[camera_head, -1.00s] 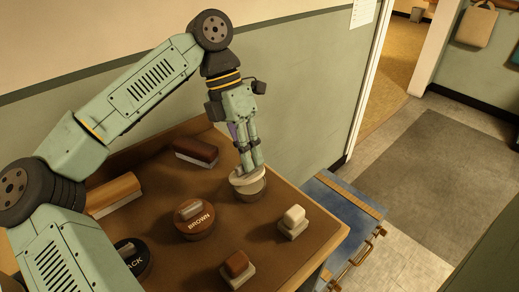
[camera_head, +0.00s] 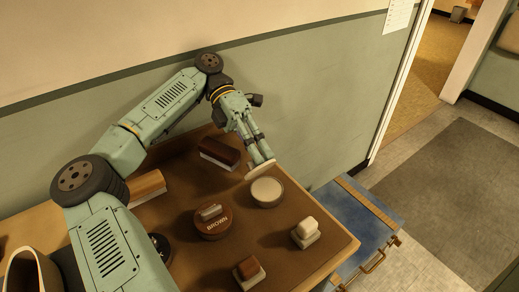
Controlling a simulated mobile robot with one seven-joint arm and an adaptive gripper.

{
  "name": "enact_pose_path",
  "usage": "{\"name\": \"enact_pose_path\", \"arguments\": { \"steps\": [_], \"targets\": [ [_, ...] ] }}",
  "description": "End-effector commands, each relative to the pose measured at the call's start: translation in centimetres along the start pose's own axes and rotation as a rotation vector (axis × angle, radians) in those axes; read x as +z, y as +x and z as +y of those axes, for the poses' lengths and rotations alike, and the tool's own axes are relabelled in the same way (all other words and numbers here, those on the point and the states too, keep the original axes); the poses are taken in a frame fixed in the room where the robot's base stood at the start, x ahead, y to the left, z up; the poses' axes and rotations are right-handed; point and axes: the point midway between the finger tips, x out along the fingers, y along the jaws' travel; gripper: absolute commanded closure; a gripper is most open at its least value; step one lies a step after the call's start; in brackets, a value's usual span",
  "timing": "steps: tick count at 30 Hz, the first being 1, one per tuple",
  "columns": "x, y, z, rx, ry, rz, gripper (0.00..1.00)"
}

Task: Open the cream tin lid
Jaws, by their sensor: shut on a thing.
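The cream tin (camera_head: 267,191) stands on the table near its right back part, and its pale top surface shows uncovered. My gripper (camera_head: 258,163) is shut on the cream tin lid (camera_head: 260,170). The lid is a pale disc, tilted, and shows nearly edge-on just above and behind the tin. It looks clear of the tin's rim, though a slight contact at the back edge cannot be ruled out.
On the table (camera_head: 265,238) stand a brown tin (camera_head: 212,222), a white-topped block (camera_head: 306,232), a brown-topped block (camera_head: 249,272) and a dark brush (camera_head: 219,153). A wooden brush (camera_head: 147,186) lies left. A blue chest (camera_head: 365,215) stands beyond the right edge.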

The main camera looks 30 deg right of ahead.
Motion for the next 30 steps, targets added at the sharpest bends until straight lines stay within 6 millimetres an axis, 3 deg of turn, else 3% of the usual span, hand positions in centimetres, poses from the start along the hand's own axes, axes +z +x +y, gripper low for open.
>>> {"name": "enact_pose_path", "arguments": {
  "steps": [15,16,24,30],
  "targets": [
    [0.06,-0.05,0.05,-0.019,0.001,0.0,1.0],
    [0.06,-0.05,0.05,-0.019,0.001,0.0,0.89],
    [0.03,-0.05,0.06,-0.018,0.001,0.0,0.71],
    [0.02,-0.05,0.06,-0.018,0.0,0.001,0.7]
  ]
}}
